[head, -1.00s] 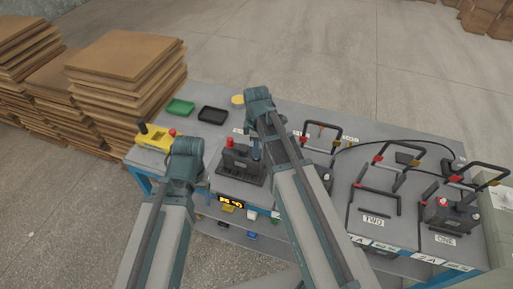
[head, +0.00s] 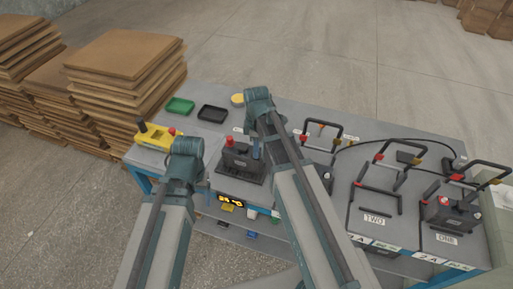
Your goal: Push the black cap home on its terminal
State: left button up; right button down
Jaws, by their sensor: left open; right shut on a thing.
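A dark battery (head: 237,161) stands on a black base near the table's front edge, with a red cap (head: 229,142) on its left terminal. My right gripper (head: 256,156) reaches down at the battery's right end, over the other terminal. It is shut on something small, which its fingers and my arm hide. I cannot make out the black cap itself or how it sits on the terminal. My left gripper (head: 183,172) is left of the battery, apart from it. It is open, its fingers mostly hidden by my wrist.
A yellow tester (head: 156,136), a green tray (head: 180,107) and a black tray (head: 212,114) lie at the left and back. Several black bracket frames (head: 376,200) and another battery (head: 450,212) fill the right side. Cardboard stacks (head: 125,65) stand behind.

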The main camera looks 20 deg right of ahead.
jog(key=shift+c, duration=0.4)
grip_release()
jog(key=shift+r, duration=0.15)
jog(key=shift+r+p, duration=3.35)
jog(key=shift+p, duration=0.2)
